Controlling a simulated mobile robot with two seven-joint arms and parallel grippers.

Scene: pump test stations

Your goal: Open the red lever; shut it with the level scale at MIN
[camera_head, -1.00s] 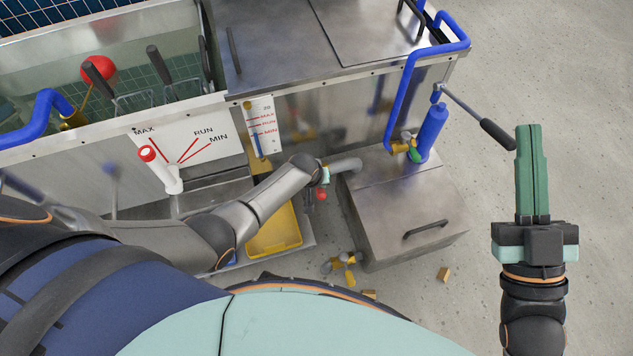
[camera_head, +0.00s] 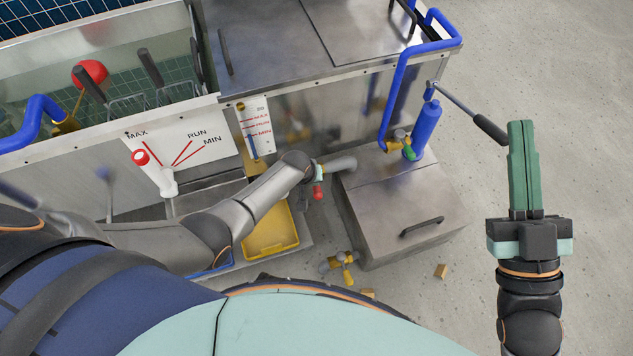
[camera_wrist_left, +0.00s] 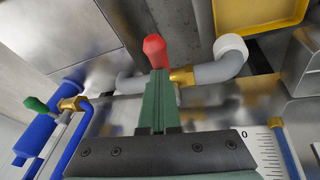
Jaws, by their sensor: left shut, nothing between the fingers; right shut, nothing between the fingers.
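The red lever (camera_head: 318,193) is on the pipe low in front of the tank; in the left wrist view its red grip (camera_wrist_left: 154,48) shows just beyond my fingertips, near a brass fitting. My left gripper (camera_wrist_left: 158,76) is shut and empty, with its tips at or close to the lever; I cannot tell if they touch. In the head view its fingers are mostly hidden behind my arm. The level scale (camera_head: 257,122) has MAX, RUN and MIN marks; its blue column tops out around MIN. My right gripper (camera_head: 521,127) is shut and empty over the floor at right.
A white lever (camera_head: 158,172) with a red tip points toward MAX on its plate. A yellow tray (camera_head: 270,237) lies below my left arm. A steel box (camera_head: 405,205) with a blue pump (camera_head: 427,128) stands at right. Open floor lies further right.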

